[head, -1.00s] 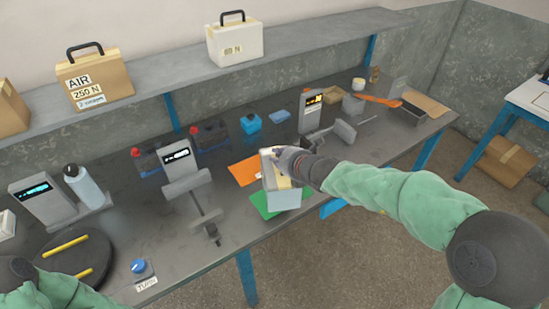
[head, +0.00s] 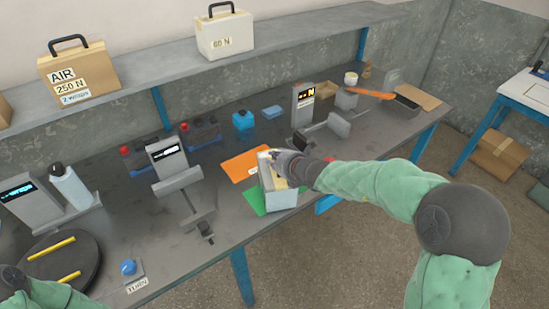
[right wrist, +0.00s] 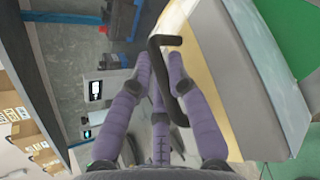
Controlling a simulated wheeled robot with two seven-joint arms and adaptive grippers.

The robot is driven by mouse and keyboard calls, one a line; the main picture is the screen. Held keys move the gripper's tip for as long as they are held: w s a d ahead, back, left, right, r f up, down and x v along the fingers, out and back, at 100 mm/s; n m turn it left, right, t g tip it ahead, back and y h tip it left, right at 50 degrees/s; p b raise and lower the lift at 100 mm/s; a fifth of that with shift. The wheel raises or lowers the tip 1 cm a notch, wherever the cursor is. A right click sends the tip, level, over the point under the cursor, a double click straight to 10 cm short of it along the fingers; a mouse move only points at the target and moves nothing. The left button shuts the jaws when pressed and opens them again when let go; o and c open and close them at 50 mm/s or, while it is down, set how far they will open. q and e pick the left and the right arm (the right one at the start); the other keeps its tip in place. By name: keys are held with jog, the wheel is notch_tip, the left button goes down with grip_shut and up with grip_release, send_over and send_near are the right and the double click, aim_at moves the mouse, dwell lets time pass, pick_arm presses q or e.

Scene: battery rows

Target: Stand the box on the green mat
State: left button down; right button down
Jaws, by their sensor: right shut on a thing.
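The box (head: 279,198) is pale grey-white with a cream top and a dark handle (right wrist: 165,75). It is at the front part of the table, over the green mat (head: 252,201), and hides much of it. Green also shows beyond the box in the right wrist view (right wrist: 295,20). I cannot tell whether the box's bottom touches the mat. My right gripper (head: 279,160) is at the top of the box, shut on its handle; its purple fingers (right wrist: 160,80) are around the handle in the right wrist view. My left gripper is out of view; only its arm shows at lower left.
An orange mat (head: 243,164) lies behind the green one. A grey device with a display (head: 168,158) and a clamp-like stand (head: 200,218) are to the left. Another device (head: 302,104) stands behind right. The table's front edge is close to the box.

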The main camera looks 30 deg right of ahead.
jog(key=shift+w+d+r, duration=0.1)
jog(key=shift+r, duration=0.1)
jog(key=c, duration=1.6)
grip_release()
jog(key=shift+f, duration=0.3)
jog(key=o, duration=0.4)
jog(key=shift+r, duration=0.1)
